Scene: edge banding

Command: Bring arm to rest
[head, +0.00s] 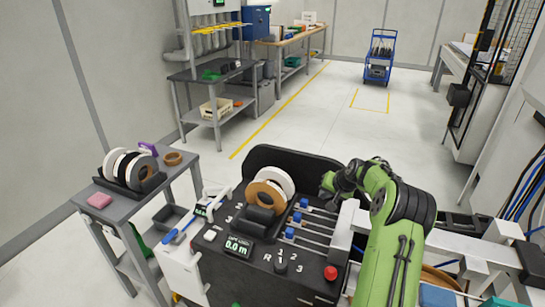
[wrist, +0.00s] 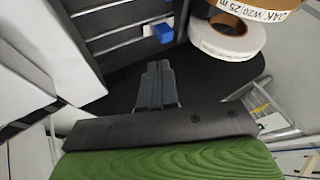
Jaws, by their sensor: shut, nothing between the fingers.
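My gripper (wrist: 157,85) is shut and empty in the wrist view, its two dark fingers together over the black top of the banding machine. In the head view my green arm comes in from the lower right. It bends over the right side of the machine (head: 225,272), and the gripper end (head: 328,185) is near the blue-knobbed slides. The fingers are hard to make out in the head view. White and brown tape rolls (head: 272,187) stand on the machine left of my gripper. A white roll (wrist: 228,38) shows at the upper right of the wrist view.
A grey side table (head: 100,204) at left holds more rolls, a pink block (head: 99,201) and a loose brown roll (head: 173,158). A red button (head: 330,273) is on the machine's front. A blue cart (head: 380,58) stands far back. The floor between is clear.

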